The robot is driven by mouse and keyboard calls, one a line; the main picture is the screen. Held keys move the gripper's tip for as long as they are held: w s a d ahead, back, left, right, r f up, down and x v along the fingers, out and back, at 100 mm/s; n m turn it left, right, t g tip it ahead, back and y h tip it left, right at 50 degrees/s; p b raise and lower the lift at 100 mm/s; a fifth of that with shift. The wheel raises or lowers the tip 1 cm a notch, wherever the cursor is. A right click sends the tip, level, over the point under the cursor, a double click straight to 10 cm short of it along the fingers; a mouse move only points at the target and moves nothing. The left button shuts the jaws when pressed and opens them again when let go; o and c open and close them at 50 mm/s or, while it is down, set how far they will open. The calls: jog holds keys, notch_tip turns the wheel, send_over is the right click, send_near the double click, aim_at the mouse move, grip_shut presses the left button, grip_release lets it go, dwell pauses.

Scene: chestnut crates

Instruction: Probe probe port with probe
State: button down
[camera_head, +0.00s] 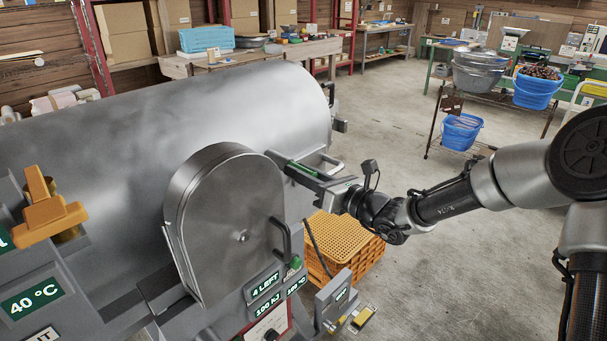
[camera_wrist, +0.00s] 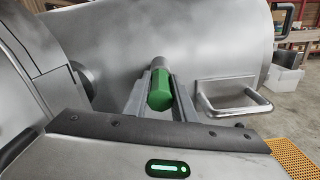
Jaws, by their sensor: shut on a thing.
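The probe (camera_wrist: 160,90) shows in the wrist view as a green handle between my two fingers. A grey cylindrical part lies beyond the handle against the steel drum; I cannot tell whether it belongs to the probe or is the probe port. In the head view, my gripper (camera_head: 290,164) is at the right end of the large drum (camera_head: 230,105), just behind the round door (camera_head: 215,225), with a strip of the green handle showing. My gripper (camera_wrist: 160,92) is shut on the handle. The far end of the probe is hidden.
A handle bracket (camera_wrist: 232,98) stands out from the drum to the right of the probe. Orange crates (camera_head: 340,240) stand on the floor below my arm. A panel with green displays (camera_head: 265,285) is under the door.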

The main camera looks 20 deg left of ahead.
jog(key=shift+a, duration=0.15)
jog(key=c, duration=1.4)
grip_release()
jog(key=p+v, duration=0.1)
jog(key=v, duration=1.6)
jog(key=shift+s, duration=0.1)
